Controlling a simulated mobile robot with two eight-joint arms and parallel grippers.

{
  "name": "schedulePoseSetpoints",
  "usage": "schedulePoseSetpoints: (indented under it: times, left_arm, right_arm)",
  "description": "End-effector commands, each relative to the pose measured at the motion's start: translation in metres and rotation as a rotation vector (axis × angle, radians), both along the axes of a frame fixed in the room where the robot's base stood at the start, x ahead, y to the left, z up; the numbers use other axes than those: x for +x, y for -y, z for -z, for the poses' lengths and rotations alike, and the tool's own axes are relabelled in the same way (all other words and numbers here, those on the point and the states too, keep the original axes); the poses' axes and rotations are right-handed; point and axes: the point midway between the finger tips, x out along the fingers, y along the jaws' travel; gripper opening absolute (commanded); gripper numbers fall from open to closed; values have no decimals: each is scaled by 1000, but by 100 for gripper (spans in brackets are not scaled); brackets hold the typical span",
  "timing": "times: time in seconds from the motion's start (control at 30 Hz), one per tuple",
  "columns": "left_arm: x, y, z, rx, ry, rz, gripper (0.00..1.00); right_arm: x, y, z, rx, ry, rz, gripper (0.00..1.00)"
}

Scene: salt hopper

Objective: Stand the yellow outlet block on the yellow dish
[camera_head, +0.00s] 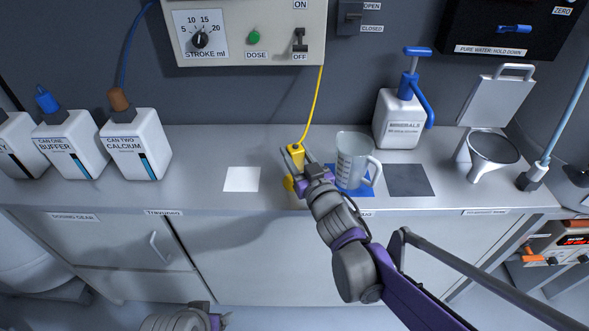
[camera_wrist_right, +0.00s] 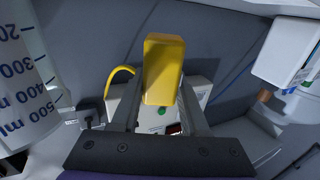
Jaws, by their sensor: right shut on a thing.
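My right gripper (camera_head: 293,160) is shut on the yellow outlet block (camera_head: 296,155), which has the yellow hose running up from it. In the right wrist view the block (camera_wrist_right: 163,68) stands out between the two fingers (camera_wrist_right: 160,108). The yellow dish (camera_head: 288,183) shows as a small yellow edge at the counter's front, just below and left of the block; my gripper hides the rest. The head view does not clearly show whether the block touches the dish. Only a piece of my left arm shows at the bottom edge; its fingers are out of sight.
A clear measuring jug (camera_head: 353,160) on a blue mat (camera_head: 335,172) stands close to the right of my gripper. A white square (camera_head: 242,179) lies to the left, and a dark square (camera_head: 408,180) farther right. A minerals pump bottle (camera_head: 398,120) stands behind.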

Motion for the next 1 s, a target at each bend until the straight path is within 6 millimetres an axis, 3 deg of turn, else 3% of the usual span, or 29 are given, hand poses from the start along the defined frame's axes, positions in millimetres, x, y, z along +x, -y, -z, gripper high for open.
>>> schedulePoseSetpoints:
  times: [0.37, 0.83, 0.87, 1.0]
  left_arm:
    - [0, 0, 10, 0, -3, 0, 72]
    - [0, 0, 16, 0, -5, 0, 72]
    - [0, 0, 15, 0, -5, 0, 72]
    - [0, 0, 14, 0, -4, 0, 72]
  right_arm:
    - [0, 0, 45, 0, 0, 0, 0]
    - [0, 0, 53, 0, 0, 0, 0]
    - [0, 0, 52, 0, 0, 0, 50]
    - [0, 0, 51, 0, 0, 0, 74]
